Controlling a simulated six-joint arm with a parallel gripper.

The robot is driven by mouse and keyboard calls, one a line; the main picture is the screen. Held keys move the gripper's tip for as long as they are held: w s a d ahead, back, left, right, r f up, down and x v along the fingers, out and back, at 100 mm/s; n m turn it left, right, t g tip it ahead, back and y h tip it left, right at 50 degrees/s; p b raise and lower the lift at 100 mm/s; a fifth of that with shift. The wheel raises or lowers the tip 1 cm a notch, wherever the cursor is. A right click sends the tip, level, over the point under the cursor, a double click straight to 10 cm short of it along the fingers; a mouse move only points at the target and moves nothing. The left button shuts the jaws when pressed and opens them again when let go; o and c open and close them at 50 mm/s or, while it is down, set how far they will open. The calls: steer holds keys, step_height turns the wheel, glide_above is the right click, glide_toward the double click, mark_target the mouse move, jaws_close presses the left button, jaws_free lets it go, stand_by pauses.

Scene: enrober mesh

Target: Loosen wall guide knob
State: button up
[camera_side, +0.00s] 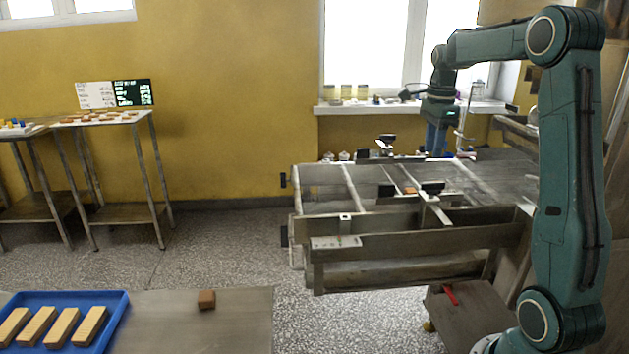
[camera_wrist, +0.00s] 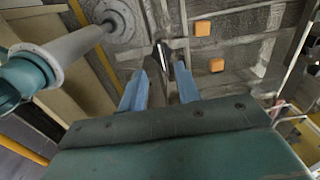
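My gripper (camera_side: 437,152) is above the far side of the mesh conveyor (camera_side: 480,182), pointing down. In the wrist view its two blue fingers (camera_wrist: 160,88) stand apart with a gap between them. A dark, narrow knob-like part with a pale metal piece (camera_wrist: 162,54) lies beyond the fingertips, in line with the gap; no contact can be made out. In the side view, one black knob (camera_side: 386,139) stands on a bracket at the far rail, left of my gripper. Another black knob (camera_side: 432,187) sits on a bracket nearer the front. Which is the wall guide knob cannot be told.
Orange-brown pieces (camera_wrist: 202,28) lie on the mesh. Jars (camera_side: 346,92) stand on the windowsill behind.

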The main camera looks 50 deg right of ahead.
mark_target(428, 183)
step_height(428, 183, down, 9)
steer(key=shift+r, duration=0.1)
stand_by(0.4)
jaws_close()
